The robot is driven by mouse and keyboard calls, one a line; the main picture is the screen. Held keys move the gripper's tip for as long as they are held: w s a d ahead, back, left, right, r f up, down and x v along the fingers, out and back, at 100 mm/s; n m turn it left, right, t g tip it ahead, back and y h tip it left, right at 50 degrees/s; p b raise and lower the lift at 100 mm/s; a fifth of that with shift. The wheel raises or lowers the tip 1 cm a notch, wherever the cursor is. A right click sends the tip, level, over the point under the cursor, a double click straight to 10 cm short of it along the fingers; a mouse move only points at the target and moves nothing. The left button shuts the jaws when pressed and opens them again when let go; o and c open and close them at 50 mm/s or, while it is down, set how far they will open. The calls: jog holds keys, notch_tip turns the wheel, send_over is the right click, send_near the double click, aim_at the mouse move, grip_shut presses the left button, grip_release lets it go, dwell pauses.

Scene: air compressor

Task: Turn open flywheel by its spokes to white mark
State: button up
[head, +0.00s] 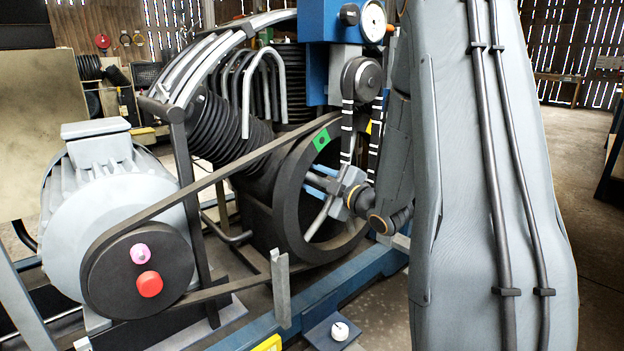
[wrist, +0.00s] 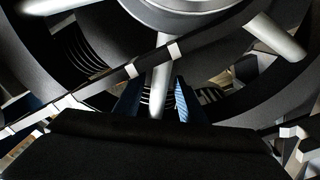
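The open flywheel (head: 287,200) is a dark ring with silver spokes, upright in the middle of the head view. A green patch (head: 321,140) sits on its upper rim. My gripper (head: 315,183) reaches into the wheel from the right with its blue fingers. In the wrist view a silver spoke (wrist: 160,88) stands between the two fingers (wrist: 158,98). Gaps show on both sides of the spoke, so the fingers are open around it. The hub (wrist: 185,8) is at the top. I cannot make out a separate white mark on the rim.
A dark belt (head: 225,172) runs from the flywheel to the motor pulley (head: 115,275). A white-striped strap (head: 347,135) hangs close by my gripper and crosses the spoke in the wrist view. A white ball (head: 339,331) sits on a blue plate below. Floor is clear at right.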

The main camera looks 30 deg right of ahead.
jog(key=p+v, duration=0.2)
jog(key=v, duration=0.5)
jog(key=shift+s, duration=0.35)
